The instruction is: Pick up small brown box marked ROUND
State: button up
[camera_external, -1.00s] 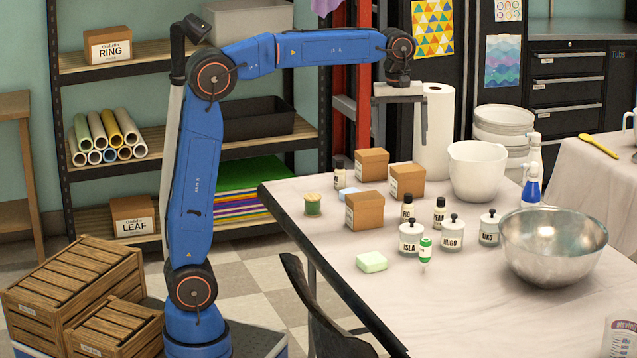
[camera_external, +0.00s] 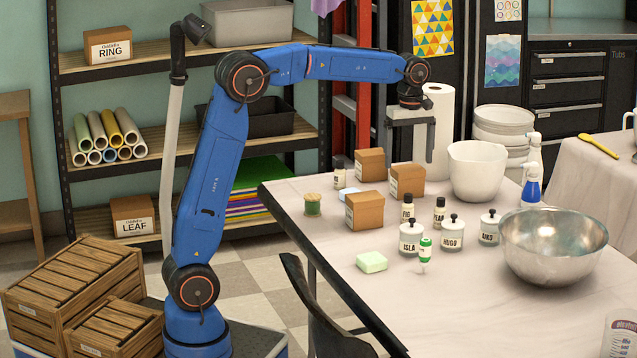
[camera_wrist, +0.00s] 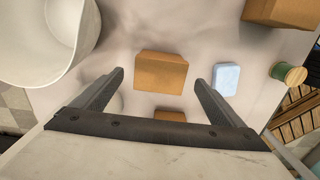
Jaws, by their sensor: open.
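Three small brown boxes stand on the table: a rear one (camera_external: 371,164), a right one (camera_external: 411,179) and a front one (camera_external: 368,210). Each has a pale label on its left side, too small to read, so I cannot tell which says ROUND. My gripper (camera_external: 409,153) is open and empty, pointing down above the right box. In the wrist view, one brown box (camera_wrist: 161,72) shows between the open fingers (camera_wrist: 159,79), below them. Another box (camera_wrist: 171,115) is partly hidden by the gripper body, and a third (camera_wrist: 283,10) is at the upper right.
A white bowl (camera_external: 478,171) and a paper towel roll (camera_external: 438,120) stand close by the right box. A blue block (camera_wrist: 226,79) and a green spool (camera_wrist: 288,73) lie on the other side. Small bottles and lidded jars (camera_external: 452,234) stand in front.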

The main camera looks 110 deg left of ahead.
aim_at(408, 182)
jog(key=shift+a+f, duration=0.1)
jog(key=shift+f, duration=4.2)
jog(key=shift+c, duration=0.3)
jog(key=c, duration=1.1)
jog(key=shift+c, duration=0.2)
